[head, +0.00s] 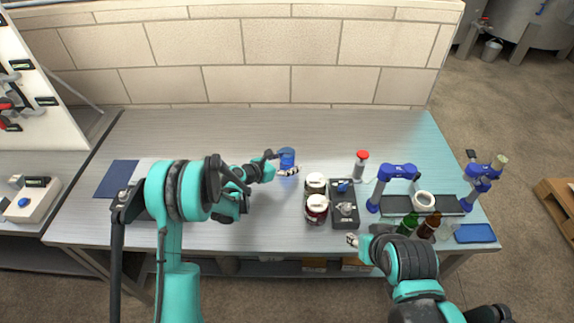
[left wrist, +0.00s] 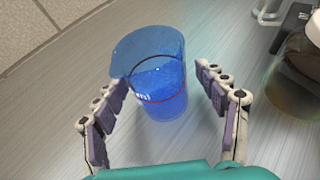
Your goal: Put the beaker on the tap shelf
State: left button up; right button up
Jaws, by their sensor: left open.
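The beaker (head: 287,156) is clear blue and stands upright on the bench, towards the back. In the left wrist view the beaker (left wrist: 156,80) has a red line around it and a spout at the left. My left gripper (head: 281,164) is open, with its fingers on either side of the beaker; gaps show between them and the glass in the left wrist view (left wrist: 162,98). My right gripper (head: 352,240) is at the bench's front edge, too small to read. I cannot tell for sure which part is the tap shelf; a black platform (head: 396,204) sits between blue posts at right.
Dark jars with white lids (head: 316,183) and a black box (head: 344,205) stand right of the beaker. A red-topped bottle (head: 360,165) is behind them. Green (head: 407,224) and brown bottles (head: 429,226) stand near my right arm. The bench's back middle is clear.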

pick_arm(q)
jog(key=c, duration=1.4)
jog(key=shift+r, duration=0.1)
